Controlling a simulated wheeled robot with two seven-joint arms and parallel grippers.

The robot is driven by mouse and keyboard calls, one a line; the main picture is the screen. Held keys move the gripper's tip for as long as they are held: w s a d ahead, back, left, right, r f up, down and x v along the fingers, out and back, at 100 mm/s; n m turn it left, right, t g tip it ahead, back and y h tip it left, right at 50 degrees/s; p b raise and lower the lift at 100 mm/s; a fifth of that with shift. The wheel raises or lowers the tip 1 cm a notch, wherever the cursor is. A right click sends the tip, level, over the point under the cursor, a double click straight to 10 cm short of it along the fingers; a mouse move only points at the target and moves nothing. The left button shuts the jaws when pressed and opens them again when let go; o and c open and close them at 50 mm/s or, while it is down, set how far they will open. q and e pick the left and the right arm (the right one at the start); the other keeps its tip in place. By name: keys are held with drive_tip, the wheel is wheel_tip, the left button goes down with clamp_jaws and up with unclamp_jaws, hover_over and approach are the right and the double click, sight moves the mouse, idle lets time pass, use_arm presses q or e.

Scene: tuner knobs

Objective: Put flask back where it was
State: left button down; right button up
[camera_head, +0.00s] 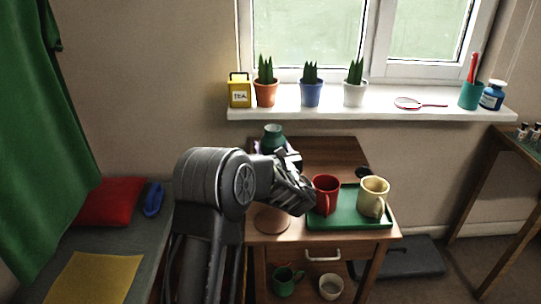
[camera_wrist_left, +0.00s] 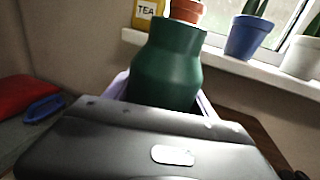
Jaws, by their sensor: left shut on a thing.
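The green flask (camera_head: 273,135) is upright at the back left of the wooden side table (camera_head: 330,149). It also shows large in the left wrist view (camera_wrist_left: 168,65), with its lower part hidden behind my gripper body. My left gripper (camera_head: 277,155) is shut on the flask, with a pale purple finger on each side of it. I cannot tell whether the flask's base touches the table. A round brown coaster-like disc (camera_head: 272,219) lies at the table's front left, partly hidden by my arm. My right gripper is not in view.
The windowsill (camera_head: 385,113) above carries a tea tin (camera_head: 240,91), potted plants and other items. The table's back middle looks clear.

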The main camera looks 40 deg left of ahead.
use_arm(q)
drive_tip(key=shift+f, duration=1.4)
drive_tip(key=shift+f+b, duration=0.2)
drive_tip(key=shift+b, duration=0.1)
drive_tip(key=shift+c, duration=1.5)
unclamp_jaws()
drive_tip(key=shift+r, duration=0.1)
drive_tip(key=v, duration=1.2)
